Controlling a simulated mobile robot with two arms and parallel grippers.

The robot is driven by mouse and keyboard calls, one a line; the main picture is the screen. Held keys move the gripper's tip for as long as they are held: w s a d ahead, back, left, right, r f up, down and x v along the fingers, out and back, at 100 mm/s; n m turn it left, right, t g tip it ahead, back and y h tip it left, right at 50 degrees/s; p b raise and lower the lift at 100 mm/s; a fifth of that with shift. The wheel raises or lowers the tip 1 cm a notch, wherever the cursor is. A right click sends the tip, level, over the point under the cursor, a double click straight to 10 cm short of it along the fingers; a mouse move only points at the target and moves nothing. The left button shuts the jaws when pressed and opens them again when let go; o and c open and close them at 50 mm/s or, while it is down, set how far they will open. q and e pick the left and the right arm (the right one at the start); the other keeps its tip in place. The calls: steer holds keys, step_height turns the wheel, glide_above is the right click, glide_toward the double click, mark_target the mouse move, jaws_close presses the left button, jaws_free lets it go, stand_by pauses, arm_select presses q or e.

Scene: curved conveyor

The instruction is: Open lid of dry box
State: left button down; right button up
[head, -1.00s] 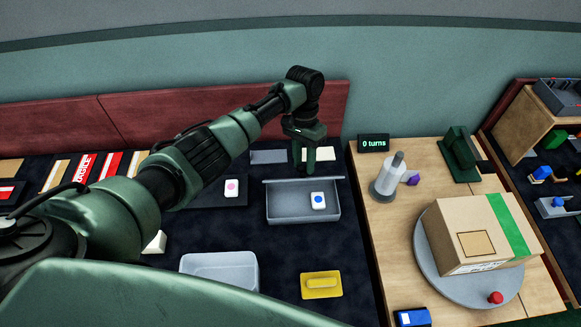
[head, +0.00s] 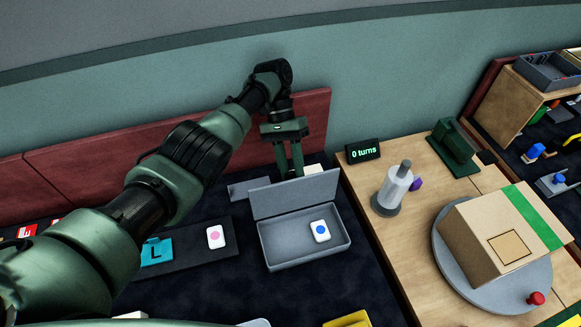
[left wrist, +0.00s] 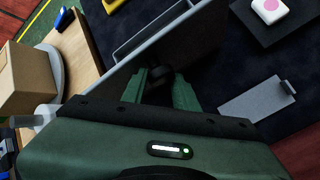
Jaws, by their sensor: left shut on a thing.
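The grey dry box (head: 268,248) stands on the dark table in the head view, with a white piece with a blue dot (head: 320,231) inside. Its grey lid (head: 295,194) stands raised along the far side, its inner face showing. My left gripper (head: 290,175) reaches down behind the lid and is shut on its upper edge. In the left wrist view, the lid (left wrist: 125,73) runs diagonally past the fingers (left wrist: 163,85); the exact contact is partly hidden. My right gripper is not in view.
A flat grey plate (head: 248,188) lies left of the lid. A dark tray (head: 188,262) left of the box holds a white piece with a pink dot (head: 215,237) and a teal L piece (head: 156,251). A red board (head: 180,140) stands behind. A turntable (head: 442,265) holds a carton at right.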

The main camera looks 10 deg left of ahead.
arm_select(q)
steer(key=shift+s+a+f+g, duration=0.3)
steer(key=shift+s+f, duration=0.1)
steer(key=shift+f, duration=0.15)
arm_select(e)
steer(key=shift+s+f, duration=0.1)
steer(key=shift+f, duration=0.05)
arm_select(q)
steer(key=c, duration=1.1)
jaws_free()
steer(key=shift+o, duration=0.2)
steer(key=shift+a, duration=0.15)
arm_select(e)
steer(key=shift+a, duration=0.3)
arm_select(q)
steer(key=shift+d+r, duration=0.1)
steer(key=shift+d, duration=0.1)
step_height(320, 180, up, 20)
steer(key=p, duration=1.6)
steer(key=shift+r+p, duration=0.2)
steer(key=shift+p, duration=0.1)
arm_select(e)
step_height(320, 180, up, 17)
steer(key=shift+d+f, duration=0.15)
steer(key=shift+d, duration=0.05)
arm_select(q)
steer(key=shift+f, duration=0.1)
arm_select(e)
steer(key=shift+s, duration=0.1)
